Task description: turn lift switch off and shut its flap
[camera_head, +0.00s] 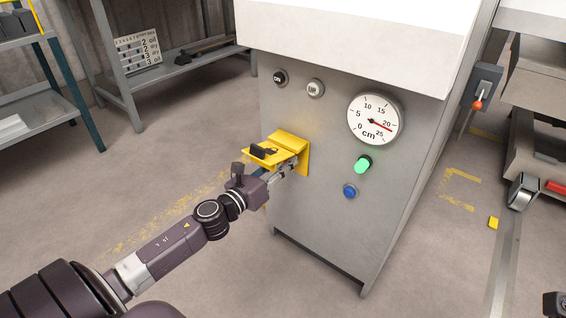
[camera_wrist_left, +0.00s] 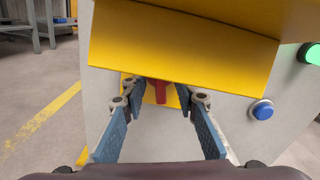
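The yellow switch housing (camera_head: 303,160) is on the front of the grey machine cabinet. Its yellow flap (camera_head: 284,142) is raised and sticks out from the panel; in the left wrist view the flap (camera_wrist_left: 180,50) hangs over the top of the picture. Under it the red switch lever (camera_wrist_left: 161,92) shows between my fingers, its upper part hidden by the flap. My left gripper (camera_head: 284,172) is just below the flap, close to the panel. In the left wrist view its blue fingers (camera_wrist_left: 162,97) are apart, one on each side of the lever, with gaps visible.
On the cabinet are a gauge (camera_head: 374,119) with a red needle past 20, a lit green lamp (camera_head: 363,163), a blue button (camera_head: 349,191) and two knobs (camera_head: 280,77) (camera_head: 315,88). A grey box with a red-tipped lever (camera_head: 478,103) is at right. Floor left of the cabinet is clear.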

